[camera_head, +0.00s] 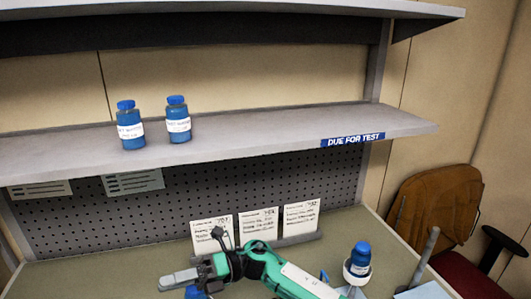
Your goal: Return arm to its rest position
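My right arm is the green and black one low in the picture, lying over the worktop from the right towards the left. Its gripper (178,280) points left, with a grey finger part showing, and I cannot tell whether it is open or shut. A blue piece (195,292) shows just below the gripper, cut off by the frame edge; I cannot tell what it is or whether the gripper touches it. My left gripper is not in view.
Two blue bottles (130,125) (178,120) stand upright on the shelf (250,133) marked "DUE FOR TEST". Another blue bottle (359,259) is by the arm at right. Three cards (258,223) stand behind the arm. A chair (437,207) is at far right. Most of the shelf is clear.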

